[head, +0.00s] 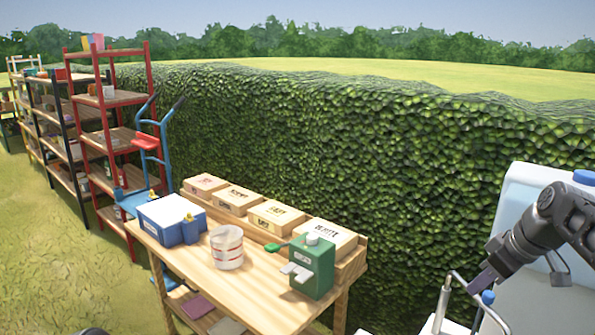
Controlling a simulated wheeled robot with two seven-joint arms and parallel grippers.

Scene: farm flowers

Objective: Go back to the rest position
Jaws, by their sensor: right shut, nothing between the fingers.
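My right gripper (477,286) is at the lower right, on the dark grey arm that comes in from the right edge. Its fingers are together and hold nothing. It is in front of a pale blue and white object and is apart from the wooden bench (190,275). My left gripper does not show.
The bench holds a blue and white box (172,218), a white bucket (227,248), a green device (312,266) and several labelled wooden boxes (276,216). A blue hand truck (163,150) and red shelves (110,100) stand left. A tall hedge (380,160) runs behind. Grass at lower left is open.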

